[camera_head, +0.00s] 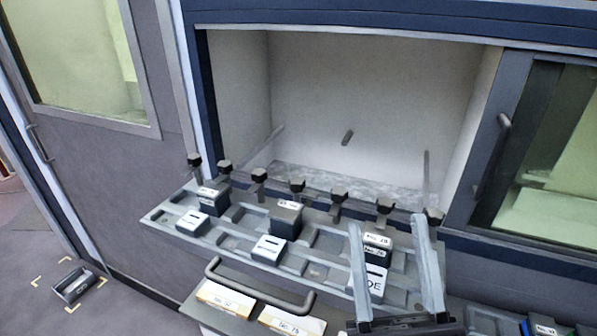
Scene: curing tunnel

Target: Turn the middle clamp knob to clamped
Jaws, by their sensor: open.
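A row of several black knobs on short stems stands along the back of a grey rack. The knob nearest the row's middle (297,185) stands behind the middle dark block (286,216); I cannot tell whether it is clamped. The grey rack (160,216) juts from the open chamber. My gripper (387,222) is open, its two long grey fingers pointing toward the rack's right end. In the picture the fingers flank the right-hand block (378,243); I see no contact. My gripper is to the right of the middle knob and apart from it.
A bar handle (260,287) and labelled pale boxes (225,298) lie below the rack. A glazed door (560,150) stands at right. A small dark tray (75,285) sits on the floor at left.

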